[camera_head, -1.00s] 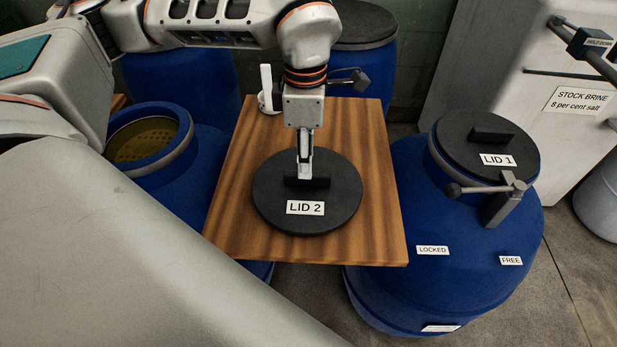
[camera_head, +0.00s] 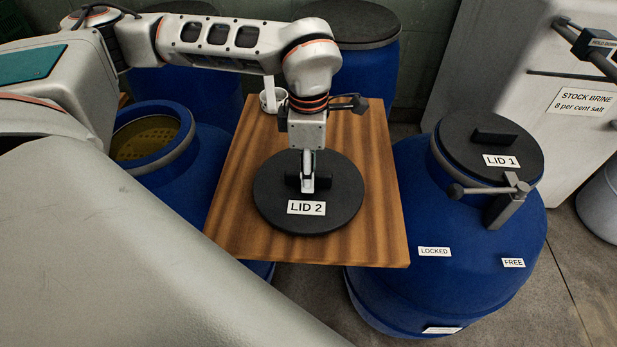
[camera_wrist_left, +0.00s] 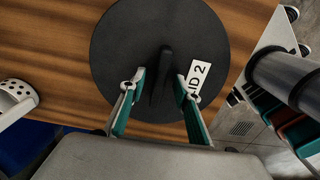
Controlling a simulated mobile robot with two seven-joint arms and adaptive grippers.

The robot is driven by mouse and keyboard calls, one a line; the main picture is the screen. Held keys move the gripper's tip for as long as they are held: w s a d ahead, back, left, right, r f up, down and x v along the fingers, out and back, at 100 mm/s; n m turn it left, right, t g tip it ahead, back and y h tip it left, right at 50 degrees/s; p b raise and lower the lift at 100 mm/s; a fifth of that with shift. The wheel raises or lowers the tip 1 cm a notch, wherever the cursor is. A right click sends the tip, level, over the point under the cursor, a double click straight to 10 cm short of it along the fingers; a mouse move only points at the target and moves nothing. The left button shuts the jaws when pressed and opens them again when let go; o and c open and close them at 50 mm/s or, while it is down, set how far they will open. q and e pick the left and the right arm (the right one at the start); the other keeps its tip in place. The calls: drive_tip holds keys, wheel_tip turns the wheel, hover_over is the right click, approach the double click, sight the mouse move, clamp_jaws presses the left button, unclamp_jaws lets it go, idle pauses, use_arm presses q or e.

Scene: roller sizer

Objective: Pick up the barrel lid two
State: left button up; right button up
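The black round lid two (camera_head: 272,205) lies flat on a wooden board, its "LID 2" label facing the front. Its upright bar handle (camera_head: 322,183) crosses the middle. The wrist view shows the lid (camera_wrist_left: 120,50) and its handle (camera_wrist_left: 163,72) from above. My left gripper (camera_head: 308,187) points down over the handle. In the left wrist view its two fingers (camera_wrist_left: 161,78) are spread, one on each side of the handle, with a visible gap to it. I cannot tell how far the fingertips are above the lid. My right gripper is not in view.
The wooden board (camera_head: 235,215) spans between blue barrels. An open barrel (camera_head: 190,190) stands left, and a barrel closed by lid one (camera_head: 465,145) with a clamp lever (camera_head: 480,190) stands right. A white cup (camera_head: 272,101) sits at the board's back left. A stock brine tank (camera_head: 540,120) stands behind right.

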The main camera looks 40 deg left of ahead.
use_arm(q)
drive_tip(key=shift+f, duration=0.1)
clamp_jaws()
idle(0.4)
